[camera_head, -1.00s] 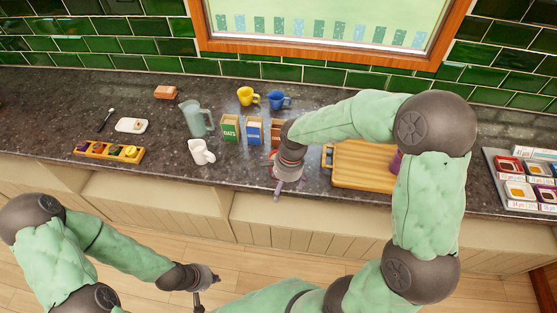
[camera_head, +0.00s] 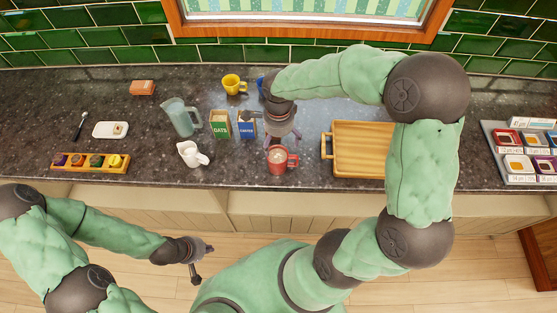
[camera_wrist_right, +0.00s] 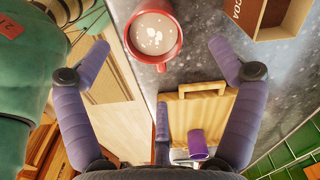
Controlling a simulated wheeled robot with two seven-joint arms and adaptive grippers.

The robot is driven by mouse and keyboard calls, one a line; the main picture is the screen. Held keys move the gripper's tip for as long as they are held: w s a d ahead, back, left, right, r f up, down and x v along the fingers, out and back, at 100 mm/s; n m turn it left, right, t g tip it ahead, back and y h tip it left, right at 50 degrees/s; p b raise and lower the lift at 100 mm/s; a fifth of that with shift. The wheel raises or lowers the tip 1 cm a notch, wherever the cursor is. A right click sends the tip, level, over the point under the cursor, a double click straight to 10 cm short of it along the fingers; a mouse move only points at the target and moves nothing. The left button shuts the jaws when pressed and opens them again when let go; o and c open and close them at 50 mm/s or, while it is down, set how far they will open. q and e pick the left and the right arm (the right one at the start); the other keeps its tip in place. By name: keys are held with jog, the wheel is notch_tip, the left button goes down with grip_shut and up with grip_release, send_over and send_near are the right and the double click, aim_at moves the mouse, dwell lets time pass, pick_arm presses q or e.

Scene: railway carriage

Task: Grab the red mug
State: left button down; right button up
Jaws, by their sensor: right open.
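The red mug (camera_head: 279,166) stands upright on the dark counter near its front edge, handle to the right. In the right wrist view the mug (camera_wrist_right: 134,53) holds a brown drink with white bits on top. My right gripper (camera_head: 284,136) is open and empty, just behind and above the mug in the head view, partly overlapping its rim. In the wrist view the mug lies beyond the spread fingertips, toward the top; I see no contact. My left gripper (camera_head: 205,264) is empty with its fingers apart, low in front of the counter.
A green oats carton (camera_head: 220,125) and a blue carton (camera_head: 246,126) stand left of my right gripper; a cocoa box (camera_wrist_right: 278,18) is close to the mug. A white jug (camera_head: 192,154) stands left, a wooden board (camera_head: 363,151) right. A yellow mug (camera_head: 233,84) is behind.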

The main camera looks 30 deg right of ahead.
aim_at(279, 152)
jog(key=shift+s+f, duration=0.15)
jog(key=shift+f, duration=1.35)
jog(key=shift+s+f, duration=0.15)
jog(key=shift+f, duration=1.3)
jog(key=c, duration=1.8)
